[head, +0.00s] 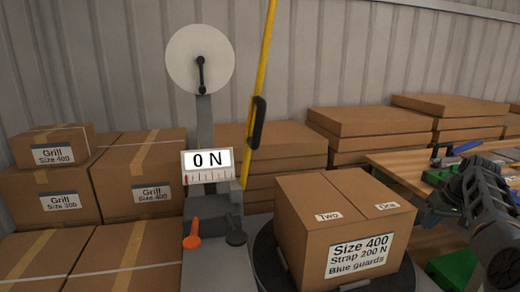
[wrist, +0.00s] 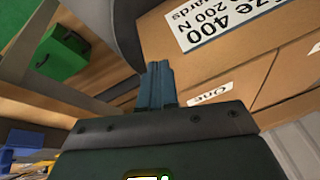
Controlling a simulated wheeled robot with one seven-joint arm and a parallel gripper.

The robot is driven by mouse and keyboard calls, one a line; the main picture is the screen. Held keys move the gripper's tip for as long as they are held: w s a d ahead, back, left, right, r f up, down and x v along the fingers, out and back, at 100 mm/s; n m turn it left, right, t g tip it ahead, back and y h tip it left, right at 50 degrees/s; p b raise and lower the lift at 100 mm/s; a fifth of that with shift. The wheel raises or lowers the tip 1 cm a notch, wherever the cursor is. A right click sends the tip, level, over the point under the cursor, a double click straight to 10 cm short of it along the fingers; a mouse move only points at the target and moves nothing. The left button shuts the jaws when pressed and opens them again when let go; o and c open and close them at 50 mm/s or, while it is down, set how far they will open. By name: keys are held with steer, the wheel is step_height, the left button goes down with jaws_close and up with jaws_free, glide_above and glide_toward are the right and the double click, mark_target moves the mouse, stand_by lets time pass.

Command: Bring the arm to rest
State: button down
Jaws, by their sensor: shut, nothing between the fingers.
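My gripper (wrist: 160,70) is shut and empty in the wrist view, its two fingers together. My dark arm shows at the right edge of the head view, to the right of the labelled box and apart from it in the picture. The box (head: 298,238) stands upright on a dark round turntable (head: 265,250). Its label (head: 360,256) reads "Size 400, Strap 200 N, Blue guards", and its top carries tags "Two" and "One". The box (wrist: 215,82) also shows upside down beyond the fingers in the wrist view.
A strapping stand has a white reel (head: 182,62), a "0 N" display (head: 208,162) and an orange-knobbed lever (head: 192,236). A yellow strap (head: 262,70) runs upward. Grill boxes (head: 128,190) fill the left. A wooden table (head: 395,165) and green bin (head: 450,270) are near my arm.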

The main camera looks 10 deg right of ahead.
steer(key=s+a+f+h, duration=0.25)
steer(key=s+f, duration=0.25)
steer(key=f, duration=0.5)
steer(key=s+a+f+h, duration=0.1)
steer(key=s+a+f, duration=0.2)
steer(key=s+f, duration=0.45)
steer(key=s+a+f+n+t+h, duration=0.1)
steer(key=s+a+f+t, duration=0.15)
steer(key=s+a, duration=0.3)
steer(key=s+a+f+t+h, duration=0.1)
steer(key=s+a+f, duration=0.35)
steer(key=s, duration=0.25)
steer(key=s+a+r+n+t+y, duration=0.1)
steer(key=s+a+r+t, duration=0.1)
steer(key=s+a+r, duration=0.5)
steer(key=s+a+r+n+t+y, duration=0.1)
steer(key=s+a+r+t, duration=0.15)
steer(key=s+a, duration=0.7)
steer(key=s+a+r+t+y, duration=0.1)
steer(key=s+a+r, duration=0.2)
steer(key=r, duration=0.6)
steer(key=s+a+r+t+y, duration=0.1)
steer(key=s+a+r, duration=0.3)
steer(key=s+r, duration=0.4)
step_height(320, 180, up, 2)
steer(key=shift+s+a+r+t, duration=0.15)
steer(key=shift+s+r+t, duration=0.1)
steer(key=shift+t, duration=0.15)
steer(key=shift+y, duration=0.25)
